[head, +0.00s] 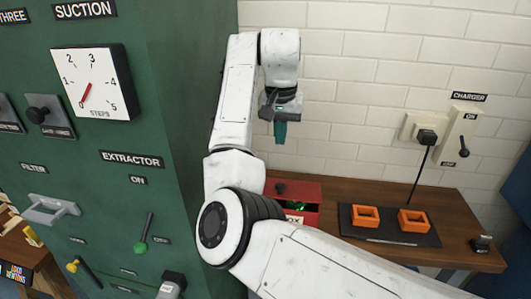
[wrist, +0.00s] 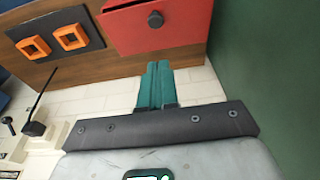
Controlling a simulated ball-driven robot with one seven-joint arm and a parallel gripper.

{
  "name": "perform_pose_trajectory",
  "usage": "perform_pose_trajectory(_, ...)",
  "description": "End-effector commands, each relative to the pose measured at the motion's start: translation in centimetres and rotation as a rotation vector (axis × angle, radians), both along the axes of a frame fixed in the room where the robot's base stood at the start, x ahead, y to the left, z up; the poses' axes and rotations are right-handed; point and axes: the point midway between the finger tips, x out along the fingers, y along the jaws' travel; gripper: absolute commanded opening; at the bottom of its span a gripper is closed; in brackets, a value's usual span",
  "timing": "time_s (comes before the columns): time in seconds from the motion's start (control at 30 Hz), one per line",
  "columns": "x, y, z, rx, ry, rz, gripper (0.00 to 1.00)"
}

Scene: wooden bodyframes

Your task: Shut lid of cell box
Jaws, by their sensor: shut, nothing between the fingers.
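The red cell box (head: 294,219) stands on the wooden bench, partly hidden by my arm. Its red lid (head: 300,189) has a dark round knob and appears raised, with something green showing in the dark gap below it. In the wrist view the lid (wrist: 175,35) fills the top middle, with its knob near the centre. My gripper (head: 280,142) points down above and behind the box, near the tiled wall, apart from it in the head view. Its teal fingers are shut and empty. In the wrist view the fingertips (wrist: 160,64) appear just short of the lid's edge.
A black tray (head: 390,236) with two orange square holders (head: 366,215) lies right of the box. A charger (head: 426,136) with a hanging cord is on the wall. The green cabinet (head: 160,60) stands close on the left. The air above the bench is clear.

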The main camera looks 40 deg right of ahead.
Motion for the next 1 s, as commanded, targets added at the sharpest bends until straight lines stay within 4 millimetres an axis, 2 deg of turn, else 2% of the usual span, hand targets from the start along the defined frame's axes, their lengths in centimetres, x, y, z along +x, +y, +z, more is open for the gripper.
perform_pose_trajectory(0.5, 0.9, -1.3, -9.2, -0.003, 0.002, 0.002, 0.00)
perform_pose_trajectory(0.6, 0.7, -0.9, -10.7, -0.003, 0.002, 0.004, 0.00)
perform_pose_trajectory(0.8, 0.4, -0.5, -12.5, -0.002, -0.001, 0.004, 0.00)
perform_pose_trajectory(1.0, 0.3, -0.5, -13.0, -0.003, -0.002, 0.003, 0.00)
